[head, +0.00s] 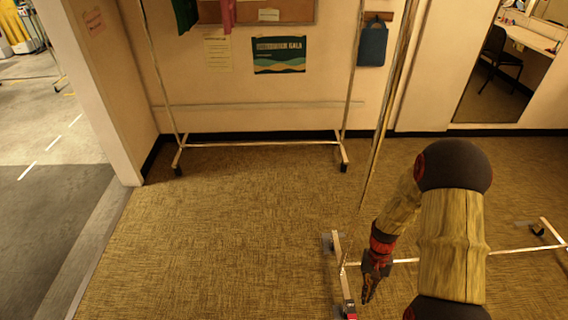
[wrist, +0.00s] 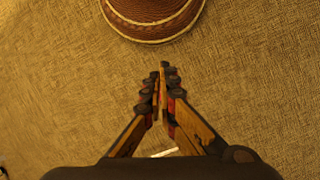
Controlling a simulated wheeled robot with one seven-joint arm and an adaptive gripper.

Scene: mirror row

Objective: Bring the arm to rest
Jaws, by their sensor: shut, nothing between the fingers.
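My gripper (head: 368,290) hangs at the end of my arm on the right side of the head view, pointing down over the carpet. In the wrist view my gripper (wrist: 162,70) has its fingertips together, with nothing between them.
A metal rack frame (head: 260,143) stands by the back wall. Another rack's base (head: 490,251) lies close around my arm at the right. A poster (head: 279,55) and a blue bag (head: 372,43) hang on the wall. The carpet (head: 225,230) at middle left is clear.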

